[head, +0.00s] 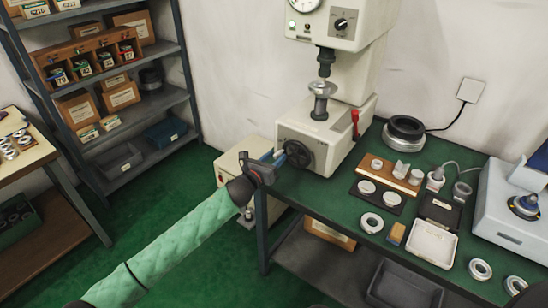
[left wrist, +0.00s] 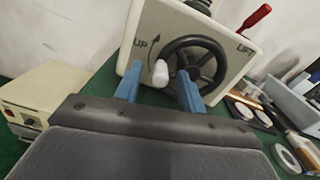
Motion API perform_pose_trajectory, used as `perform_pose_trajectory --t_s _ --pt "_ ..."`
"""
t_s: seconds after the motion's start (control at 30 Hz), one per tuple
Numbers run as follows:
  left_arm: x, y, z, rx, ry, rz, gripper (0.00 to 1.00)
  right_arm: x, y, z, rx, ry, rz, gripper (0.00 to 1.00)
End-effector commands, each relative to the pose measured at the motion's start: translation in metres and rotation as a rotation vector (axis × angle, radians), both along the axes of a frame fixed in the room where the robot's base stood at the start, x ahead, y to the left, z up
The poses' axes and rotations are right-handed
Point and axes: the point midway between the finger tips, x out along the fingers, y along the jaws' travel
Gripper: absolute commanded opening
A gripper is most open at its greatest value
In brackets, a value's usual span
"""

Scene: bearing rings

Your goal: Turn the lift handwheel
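The black spoked handwheel (head: 299,154) is on the front of the cream press base (head: 325,140). In the left wrist view, the handwheel (left wrist: 206,48) has a white knob (left wrist: 160,73) on its left side, beside an "UP" arrow; "LIFT" is printed at right. My left gripper (head: 273,156) is just left of the wheel in the head view. Its blue fingers (left wrist: 159,82) stand apart, with the knob showing in the gap between them; contact cannot be told. The right fingertip overlaps the wheel's lower rim. My right gripper is not in view.
A cream box (head: 234,170) stands below and left of the wheel. A red lever (head: 355,122) is on the press's right side. The green bench (head: 330,200) holds several rings, trays and a grey device (head: 510,205) at right. Green floor (head: 165,185) is free at left.

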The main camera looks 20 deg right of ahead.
Motion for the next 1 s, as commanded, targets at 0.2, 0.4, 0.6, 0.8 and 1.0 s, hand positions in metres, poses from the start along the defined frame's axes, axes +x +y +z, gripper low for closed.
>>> perform_pose_trajectory --t_s 0.2,0.4,0.6,0.8,1.0 --pt "0.0008 -0.0008 0.0000 0.000 0.000 0.000 0.40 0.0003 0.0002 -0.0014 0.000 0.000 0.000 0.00" --pt "0.0006 -0.0008 -0.0001 0.000 0.000 0.000 0.12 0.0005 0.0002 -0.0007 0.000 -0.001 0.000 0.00" --pt "0.0006 -0.0008 -0.0002 -0.001 0.002 0.000 0.00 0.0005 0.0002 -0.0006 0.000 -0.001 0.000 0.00" --pt "0.0005 -0.0009 -0.0020 -0.020 0.025 0.000 0.00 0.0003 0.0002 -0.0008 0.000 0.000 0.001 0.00" --pt "0.0005 -0.0010 -0.0073 -0.082 0.105 0.000 0.00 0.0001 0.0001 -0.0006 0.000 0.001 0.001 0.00"
